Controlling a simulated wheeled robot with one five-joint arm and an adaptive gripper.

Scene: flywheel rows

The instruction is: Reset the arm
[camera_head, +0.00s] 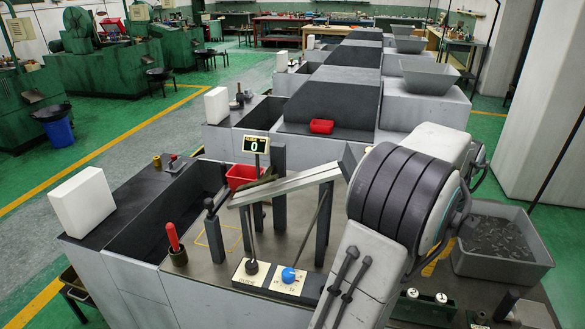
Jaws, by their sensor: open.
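My arm (405,195) fills the right of the head view. A pale link with two dark rods (350,275) rises from the bottom edge to a thick joint with dark bands. A white part of the arm (440,140) continues behind this joint, with dark parts (478,168) at its right. The far end of the arm is hidden behind the joint, and I cannot make out any jaws or anything held.
Close by are a bench with a red-handled lever (173,238), a control panel (270,278) with a blue knob, a display (256,145) reading 0, and a red bin (241,177). A grey bin of dark parts (500,260) stands at right. The left aisle (120,150) is open.

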